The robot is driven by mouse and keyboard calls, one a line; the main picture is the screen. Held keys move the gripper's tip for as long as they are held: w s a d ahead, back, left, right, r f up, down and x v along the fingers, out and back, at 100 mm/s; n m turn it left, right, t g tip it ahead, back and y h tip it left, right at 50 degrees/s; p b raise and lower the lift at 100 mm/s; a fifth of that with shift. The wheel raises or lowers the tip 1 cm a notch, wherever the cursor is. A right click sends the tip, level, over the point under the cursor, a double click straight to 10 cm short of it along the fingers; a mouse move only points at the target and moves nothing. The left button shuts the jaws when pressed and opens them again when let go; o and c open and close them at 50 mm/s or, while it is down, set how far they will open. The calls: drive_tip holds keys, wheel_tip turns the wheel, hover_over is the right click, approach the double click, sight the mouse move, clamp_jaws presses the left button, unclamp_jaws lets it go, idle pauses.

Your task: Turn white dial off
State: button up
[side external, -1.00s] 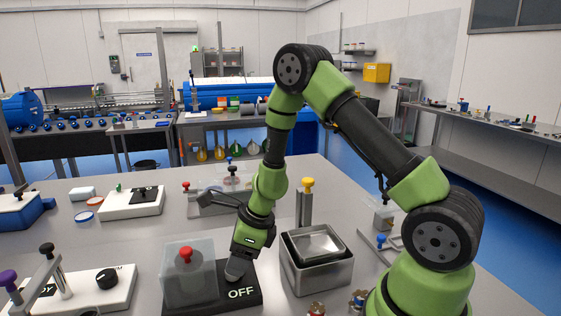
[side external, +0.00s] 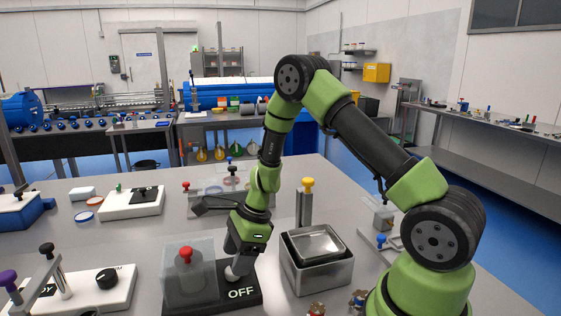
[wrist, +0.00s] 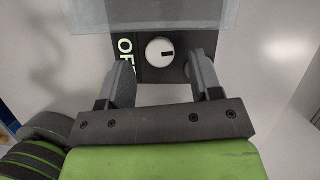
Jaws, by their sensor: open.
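The white dial (wrist: 160,52) shows in the wrist view as a round knob with a dark pointer mark aimed right. It sits on a dark base plate (side external: 213,302) lettered "OFF". In the side view the dial is mostly hidden by my gripper (side external: 236,272). In the wrist view my gripper (wrist: 160,78) is open, with one finger on each side of the dial and a gap on both sides. I cannot tell whether the fingertips reach down to the dial's height.
A clear cover (side external: 188,262) stands over a red knob (side external: 186,255) on the same plate, close to my gripper. A metal tub (side external: 318,268) is to the right. A white box with a black dial (side external: 107,279) is at the left.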

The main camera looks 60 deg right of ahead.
drive_tip(key=v, duration=0.8)
drive_tip(key=s+a+r+n+t, duration=0.1)
drive_tip(key=s+a+r+n, duration=0.1)
drive_tip(key=r+n, duration=0.3)
drive_tip(key=s+a+r+n+t, duration=0.1)
drive_tip(key=s+a+r+n, duration=0.2)
drive_tip(key=s+r+n, duration=0.2)
drive_tip(key=s+a+r+n+t+h, duration=0.1)
drive_tip(key=s+a+r+n, duration=0.2)
drive_tip(key=r+n, duration=0.3)
drive_tip(key=shift+s+r, duration=0.3)
drive_tip(key=shift+s, duration=0.25)
